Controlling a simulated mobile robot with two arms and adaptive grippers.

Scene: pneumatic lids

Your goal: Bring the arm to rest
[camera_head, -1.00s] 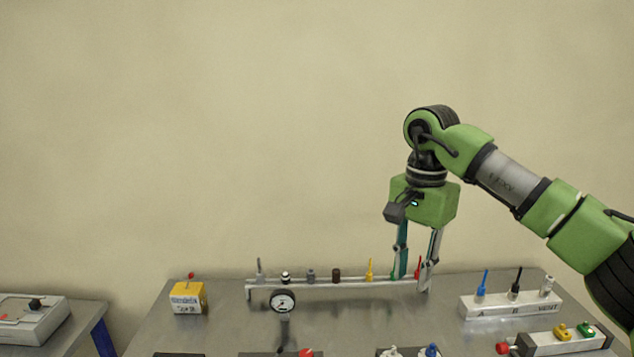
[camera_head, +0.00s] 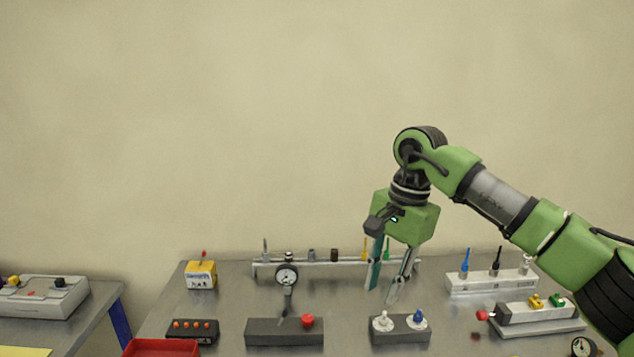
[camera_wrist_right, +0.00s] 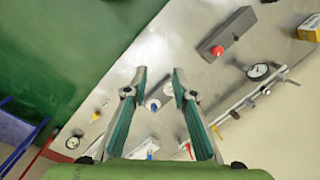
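My right arm comes in from the right in the head view. Its gripper (camera_head: 382,290) hangs pointing down above the metal table (camera_head: 225,317), in front of the rail (camera_head: 330,265) with small coloured fittings. The two fingers are apart with nothing between them. In the right wrist view the open fingers (camera_wrist_right: 158,72) also show, with the table below. A grey box with a white and a blue knob (camera_head: 400,331) stands below and in front of the gripper in the head view. My left gripper is not in view.
A yellow box (camera_head: 200,275) and a gauge (camera_head: 287,276) stand to the left. A grey block with a red button (camera_head: 284,333) and a red tray (camera_head: 160,348) are near the front. At right are a white block with coloured valves (camera_head: 490,283) and another fixture (camera_head: 538,314).

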